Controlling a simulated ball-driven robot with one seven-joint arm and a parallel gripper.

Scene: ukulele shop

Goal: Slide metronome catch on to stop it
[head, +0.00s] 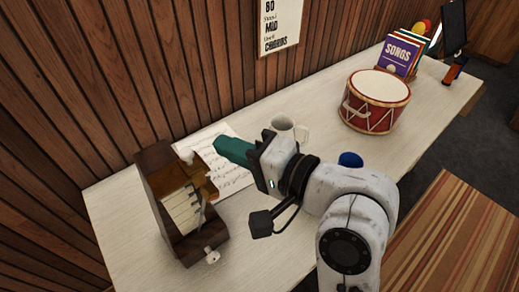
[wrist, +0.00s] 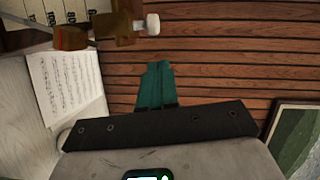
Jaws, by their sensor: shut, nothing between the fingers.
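The metronome (head: 172,190) is a dark wooden case with a pale scale plate, standing on the left end of the pale counter. It also shows at the top left of the wrist view (wrist: 20,38), with numbers on the plate. A brown bracket (wrist: 108,25) with a pale knob (wrist: 151,24) sits at its top; this looks like the catch. A second pale knob (head: 211,255) is low on the case. My gripper (head: 220,144) has teal fingers, shut and empty. In the wrist view the fingertips (wrist: 158,66) are apart from the knob, below it in the picture.
Sheet music (head: 226,172) lies beside the metronome, under my gripper. A white mug (head: 288,128) stands behind my wrist. A red drum (head: 375,100) and songbooks (head: 397,58) are farther right. The wood-slat wall (head: 120,80) runs close behind the counter.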

